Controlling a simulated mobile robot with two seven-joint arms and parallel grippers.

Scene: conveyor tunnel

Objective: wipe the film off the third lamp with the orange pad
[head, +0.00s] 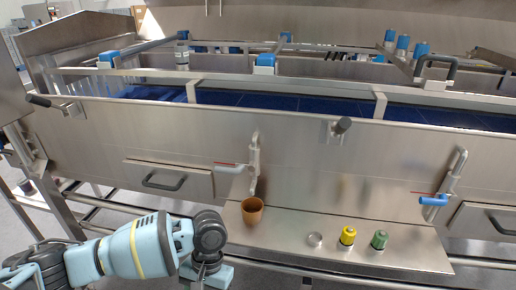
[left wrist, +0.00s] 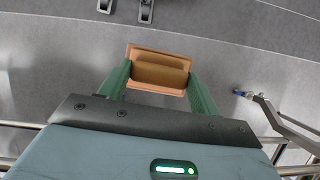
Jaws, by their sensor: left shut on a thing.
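My left gripper (left wrist: 160,86) shows in the left wrist view with its green fingers on either side of an orange-brown pad (left wrist: 158,70). It is shut on the pad, which has a rounded grip across a flat, wider face. In the head view my left arm comes in from the lower left, and the gripper (head: 207,274) is at the bottom edge beside the metal shelf. Its fingers and the pad are hidden there. My right gripper is not in view.
Above stands the steel tunnel wall (head: 300,150) with pipe valves, a blue-handled one (head: 433,200) at right. Behind runs a blue belt (head: 265,101).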

